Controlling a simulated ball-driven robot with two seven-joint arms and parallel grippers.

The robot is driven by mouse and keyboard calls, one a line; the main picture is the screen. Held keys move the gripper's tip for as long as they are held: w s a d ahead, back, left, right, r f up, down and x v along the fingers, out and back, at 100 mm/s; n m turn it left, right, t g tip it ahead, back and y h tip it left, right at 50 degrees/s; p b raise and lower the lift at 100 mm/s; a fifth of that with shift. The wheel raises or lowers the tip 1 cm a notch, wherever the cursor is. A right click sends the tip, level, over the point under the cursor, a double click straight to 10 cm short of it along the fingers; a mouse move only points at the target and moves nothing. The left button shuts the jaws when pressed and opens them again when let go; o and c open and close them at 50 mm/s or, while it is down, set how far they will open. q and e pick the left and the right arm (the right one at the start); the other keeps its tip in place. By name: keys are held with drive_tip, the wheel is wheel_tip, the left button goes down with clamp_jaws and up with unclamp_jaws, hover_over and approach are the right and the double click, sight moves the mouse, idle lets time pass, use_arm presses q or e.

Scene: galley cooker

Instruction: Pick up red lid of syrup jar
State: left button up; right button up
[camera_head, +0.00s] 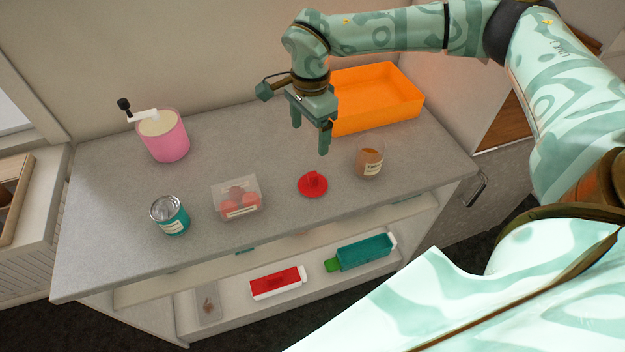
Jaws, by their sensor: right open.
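The red lid (312,185) lies on the grey counter, a flat disc with a raised knob on top. A glass jar (369,158) with brown contents and a pale label stands open to its right; it looks like the syrup jar. My right gripper (311,146) hangs above the counter, behind and above the red lid, with its fingers pointing down. It is open and empty, apart from the lid. My left gripper is not in view.
An orange bin (378,98) stands behind my right gripper. A pink pot (163,137), a teal tin (168,215) and a clear box with red contents (238,200) stand to the left. A lower shelf holds a red carton (278,283) and a teal carton (362,252).

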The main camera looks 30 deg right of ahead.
sight(313, 175)
drive_tip(key=f, duration=0.3)
drive_tip(key=f+b, duration=0.1)
drive_tip(key=f, duration=0.6)
drive_tip(key=shift+d+f+b, duration=0.1)
drive_tip(key=shift+d+b, duration=0.2)
drive_tip(key=shift+b, duration=0.1)
wheel_tip(313, 175, down, 6)
drive_tip(key=shift+s+b, duration=0.15)
drive_tip(key=shift+b, duration=0.4)
drive_tip(key=c, duration=1.1)
drive_tip(key=shift+s, duration=0.15)
drive_tip(key=c, duration=0.6)
